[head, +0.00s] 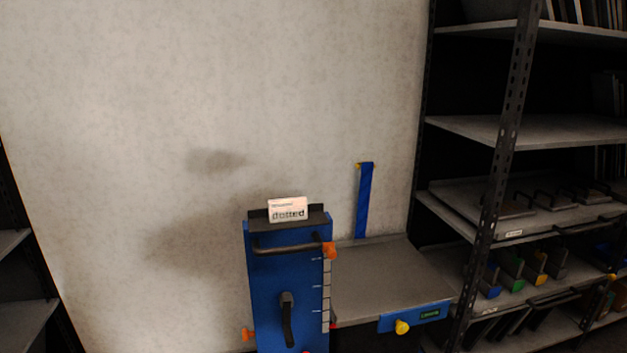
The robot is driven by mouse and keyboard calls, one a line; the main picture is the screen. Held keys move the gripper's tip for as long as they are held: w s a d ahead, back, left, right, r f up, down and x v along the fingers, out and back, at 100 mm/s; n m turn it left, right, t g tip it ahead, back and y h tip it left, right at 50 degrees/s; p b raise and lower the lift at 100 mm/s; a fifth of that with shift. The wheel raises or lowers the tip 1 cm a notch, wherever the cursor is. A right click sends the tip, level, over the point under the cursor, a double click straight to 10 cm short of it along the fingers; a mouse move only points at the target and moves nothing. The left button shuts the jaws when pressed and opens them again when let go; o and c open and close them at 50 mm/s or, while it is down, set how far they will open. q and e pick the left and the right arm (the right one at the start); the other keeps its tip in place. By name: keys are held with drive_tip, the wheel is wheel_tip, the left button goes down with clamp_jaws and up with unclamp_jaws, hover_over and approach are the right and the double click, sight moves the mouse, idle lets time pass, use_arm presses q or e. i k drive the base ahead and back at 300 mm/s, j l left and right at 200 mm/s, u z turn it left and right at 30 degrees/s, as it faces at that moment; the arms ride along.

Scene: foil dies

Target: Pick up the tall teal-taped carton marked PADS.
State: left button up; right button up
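I see no tall teal-taped carton marked PADS in the head view. Neither of my grippers shows in this view, so I cannot see whether they are open or hold anything.
A blue machine (265,280) with black handles and orange knobs stands at the bottom centre, a "dotted" card (288,209) on top. A grey side table (385,275) adjoins it. A dark metal rack (508,130) with loaded shelves fills the right. Another shelf (25,310) edges the left.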

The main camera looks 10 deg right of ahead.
sight(583, 303)
drive_tip(key=l+z, duration=0.15)
drive_tip(key=z, duration=0.3)
drive_tip(key=i+l+z, duration=0.15)
drive_tip(key=l, duration=0.2)
drive_tip(key=l+z, duration=0.2)
drive_tip(key=l, duration=0.15)
drive_tip(key=i+l+z, duration=0.15)
drive_tip(key=l, duration=0.2)
drive_tip(key=i+l+z, duration=0.2)
drive_tip(key=k+l, duration=0.05)
drive_tip(key=l, duration=0.05)
